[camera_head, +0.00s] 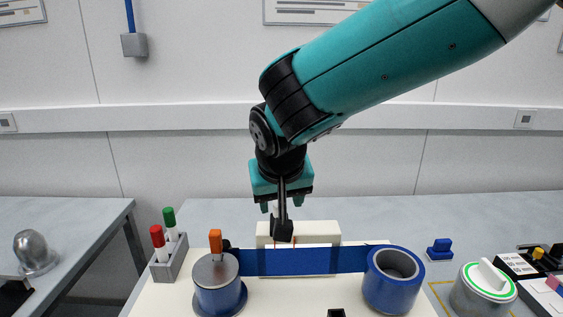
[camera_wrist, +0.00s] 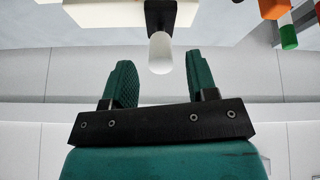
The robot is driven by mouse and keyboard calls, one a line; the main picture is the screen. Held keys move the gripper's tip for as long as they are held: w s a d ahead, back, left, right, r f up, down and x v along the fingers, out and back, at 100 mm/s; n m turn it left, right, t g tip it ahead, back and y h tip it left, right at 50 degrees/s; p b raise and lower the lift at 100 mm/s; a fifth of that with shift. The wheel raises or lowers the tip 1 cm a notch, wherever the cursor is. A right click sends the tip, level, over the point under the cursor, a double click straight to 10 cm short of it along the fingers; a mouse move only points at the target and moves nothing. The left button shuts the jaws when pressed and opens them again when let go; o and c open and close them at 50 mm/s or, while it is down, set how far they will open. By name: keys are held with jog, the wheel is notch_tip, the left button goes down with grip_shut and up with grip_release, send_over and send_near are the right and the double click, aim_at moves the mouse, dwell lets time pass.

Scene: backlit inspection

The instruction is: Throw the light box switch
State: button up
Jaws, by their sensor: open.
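The light box shows as a bright cream surface (camera_head: 290,290) with a raised cream block (camera_head: 325,231) at its back. In the wrist view, a dark mount (camera_wrist: 160,15) on the cream block (camera_wrist: 105,12) carries a white rounded switch lever (camera_wrist: 160,55). My gripper (camera_head: 281,204) points down above the block in the head view. In the wrist view my gripper (camera_wrist: 158,66) is open, with the lever between its green fingers and a visible gap on each side. A dark part in front hides most of the lever in the head view.
A blue strip (camera_head: 300,262) runs between a left blue spool (camera_head: 218,290) and a right blue spool (camera_head: 393,285). A grey pen holder (camera_head: 170,262) stands at the left. A round tin (camera_head: 483,295) and blue stamp (camera_head: 439,249) stand at the right.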

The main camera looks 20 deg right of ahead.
jog(key=v, duration=1.4)
jog(key=shift+s+d+r, duration=0.1)
jog(key=shift+s, duration=0.05)
